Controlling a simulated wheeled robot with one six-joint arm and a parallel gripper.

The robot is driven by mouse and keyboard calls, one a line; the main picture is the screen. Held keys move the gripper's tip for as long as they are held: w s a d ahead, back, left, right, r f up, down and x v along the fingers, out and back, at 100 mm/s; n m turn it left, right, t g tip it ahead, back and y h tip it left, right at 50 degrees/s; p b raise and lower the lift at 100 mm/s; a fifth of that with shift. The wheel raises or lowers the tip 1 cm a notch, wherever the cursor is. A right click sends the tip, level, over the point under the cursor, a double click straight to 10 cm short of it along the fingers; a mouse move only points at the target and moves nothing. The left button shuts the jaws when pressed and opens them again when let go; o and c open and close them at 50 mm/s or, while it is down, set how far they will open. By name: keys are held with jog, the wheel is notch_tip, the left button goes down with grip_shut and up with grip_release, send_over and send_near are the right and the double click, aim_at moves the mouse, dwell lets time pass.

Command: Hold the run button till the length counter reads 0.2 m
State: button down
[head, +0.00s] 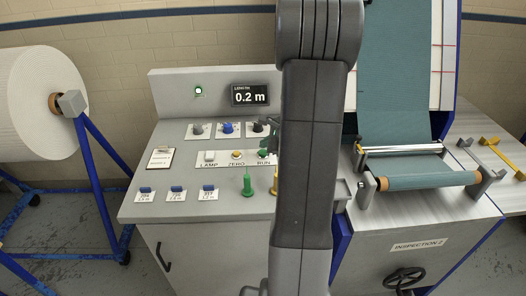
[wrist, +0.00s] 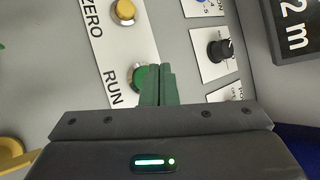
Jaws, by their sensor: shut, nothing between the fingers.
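The length counter (head: 250,96) is a dark display on the console's back panel and reads 0.2 m. Part of it shows in the wrist view (wrist: 294,28), with "2 m" visible. The green run button (wrist: 139,79) sits beside the RUN label. In the head view the run button (head: 263,154) is partly hidden by my arm. My gripper (wrist: 160,70) is shut and empty, its green fingertips at the run button's edge and overlapping it in the picture. I cannot tell whether they touch or press it.
The yellow zero button (wrist: 124,10) is beside the run button. Black knob (wrist: 219,50) and blue knob (head: 227,128) stand behind the button row. A green spool (head: 247,184) stands upright in front. A lit green lamp (head: 198,91) is on the back panel. A fabric roller (head: 428,181) is at right.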

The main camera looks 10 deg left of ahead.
jog(key=shift+r+p, duration=2)
jog(key=shift+r, duration=0.55)
jog(key=shift+d, duration=0.1)
